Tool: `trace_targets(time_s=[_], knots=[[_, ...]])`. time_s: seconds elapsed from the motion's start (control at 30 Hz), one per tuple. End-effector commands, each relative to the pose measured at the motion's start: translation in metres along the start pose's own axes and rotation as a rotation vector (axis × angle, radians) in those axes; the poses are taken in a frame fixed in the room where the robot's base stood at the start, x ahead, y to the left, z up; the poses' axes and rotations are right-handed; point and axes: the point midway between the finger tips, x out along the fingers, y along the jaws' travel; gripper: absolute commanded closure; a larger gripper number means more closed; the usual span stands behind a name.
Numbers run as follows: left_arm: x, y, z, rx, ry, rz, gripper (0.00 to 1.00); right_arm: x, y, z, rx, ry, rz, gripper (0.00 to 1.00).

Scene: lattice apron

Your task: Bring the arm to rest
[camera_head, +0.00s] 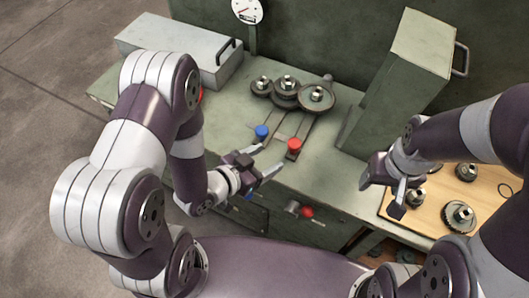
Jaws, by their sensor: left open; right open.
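My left gripper (259,163) is open and empty, in front of the blue knob (262,132) and the red knob (294,145) on the green bench. Its fingers point up and right; I cannot tell whether they touch anything. My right gripper (381,197) is open near the left edge of the wooden board (425,222).
Several round gears (287,90) stand at the back of the green bench (227,110). A grey box (180,50) is at the back left, and a tall green cabinet (395,80) stands between bench and board. A gauge (247,10) is behind. More gears (459,216) lie on the board.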

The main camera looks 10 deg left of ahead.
Motion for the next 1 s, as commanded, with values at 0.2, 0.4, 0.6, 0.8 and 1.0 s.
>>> trace_targets(time_s=[0.2,0.4,0.6,0.8,1.0], knots=[[0.000,0.000,0.000,0.000,0.000,0.000,0.35,0.000,0.000,0.000,0.000,0.000,0.000,0.35],[-0.009,0.002,0.051,-0.051,-0.254,-0.004,0.35,0.000,0.000,0.000,0.000,0.000,0.000,0.35],[-0.074,-0.042,0.087,-0.229,-0.892,-0.210,0.35,0.000,0.000,0.000,0.000,0.000,0.000,0.35],[-0.140,-0.038,0.018,-0.521,-1.159,-0.356,0.35,0.000,0.000,0.000,0.000,0.000,0.000,0.35],[-0.134,-0.050,-0.029,-0.529,-1.032,-0.390,0.35,0.000,0.000,0.000,0.000,0.000,0.000,0.35]])
